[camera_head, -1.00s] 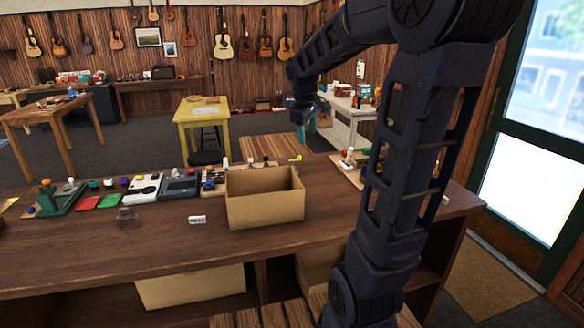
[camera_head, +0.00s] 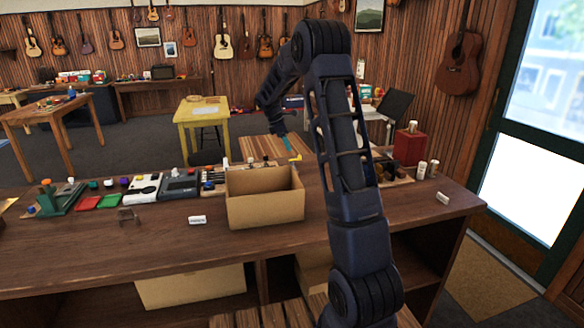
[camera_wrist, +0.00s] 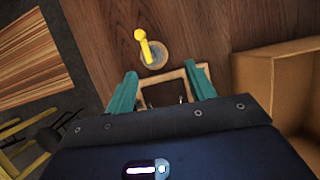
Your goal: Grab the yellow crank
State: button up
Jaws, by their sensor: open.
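The yellow crank (camera_wrist: 144,44) shows in the wrist view, attached to a round grey piece on the dark wooden counter. It lies just beyond and between my gripper's fingertips. In the head view the yellow crank (camera_head: 295,158) sits behind the cardboard box, near its right back corner. My gripper (camera_wrist: 163,90) has two teal fingers spread apart with nothing between them. In the head view my gripper (camera_head: 287,143) hangs close to the crank, pointing down; its fingers are small there. A light wooden frame with a dark inside (camera_wrist: 165,92) lies below the fingers.
The open cardboard box (camera_head: 264,210) stands close to the crank, at the right of the wrist view (camera_wrist: 270,85). Several devices, such as a grey one (camera_head: 180,186), line the counter to the left. A red box (camera_head: 409,148) and small bottles stand right of my arm. The counter front is mostly clear.

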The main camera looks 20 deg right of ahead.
aim_at(292, 160)
jog(key=shift+n, duration=0.5)
jog(key=f, duration=0.2)
jog(key=w+d+f, duration=0.1)
jog(key=f, duration=0.2)
jog(key=w+d+f, duration=0.1)
jog(key=f, duration=0.1)
jog(key=shift+w+f, duration=0.15)
jog(key=shift+f, duration=0.05)
jog(key=shift+w+d+x, duration=0.1)
jog(key=shift+x, duration=1.2)
jog(key=shift+w+d+x, duration=0.1)
jog(key=shift+x, duration=1.2)
jog(key=shift+r, duration=0.1)
jog(key=c, duration=1)
